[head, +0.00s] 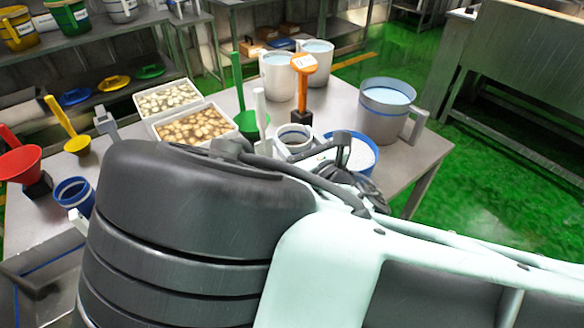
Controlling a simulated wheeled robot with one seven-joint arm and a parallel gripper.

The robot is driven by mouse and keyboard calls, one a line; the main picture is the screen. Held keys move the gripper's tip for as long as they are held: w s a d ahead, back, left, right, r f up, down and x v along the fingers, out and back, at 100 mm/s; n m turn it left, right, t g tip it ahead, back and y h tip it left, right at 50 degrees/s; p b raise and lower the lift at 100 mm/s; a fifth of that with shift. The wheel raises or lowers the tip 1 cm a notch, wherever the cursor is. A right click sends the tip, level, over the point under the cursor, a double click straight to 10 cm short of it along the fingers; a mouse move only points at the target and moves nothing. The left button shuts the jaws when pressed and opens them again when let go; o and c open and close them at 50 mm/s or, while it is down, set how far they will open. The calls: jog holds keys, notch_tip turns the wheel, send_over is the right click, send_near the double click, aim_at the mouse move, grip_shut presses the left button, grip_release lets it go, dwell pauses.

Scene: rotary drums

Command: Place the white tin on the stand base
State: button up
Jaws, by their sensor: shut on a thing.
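The white tin (293,135), open at the top with a dark inside, is beyond my arm near the middle of the head view. My gripper (315,150) is at the tin, with dark finger parts by its right and front side. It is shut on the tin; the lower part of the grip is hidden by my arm. I cannot tell how far the tin is above the table. No stand base can be told for sure; a dark block (303,118) under an orange-topped upright stands just behind the tin.
The metal table (425,150) holds white jugs (277,75), a large grey mug (385,110) and a blue-rimmed bowl (362,155) right of the tin. White trays of food (195,127), a green scoop (245,115) and a red funnel (18,163) are to the left.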

jog(key=f, duration=0.5)
jog(key=shift+w+a, duration=0.1)
jog(key=shift+w, duration=0.2)
jog(key=shift+f+p, duration=0.35)
jog(key=shift+f, duration=2.15)
jog(key=shift+f, duration=0.2)
jog(key=o, duration=1.4)
jog(key=shift+r, duration=0.2)
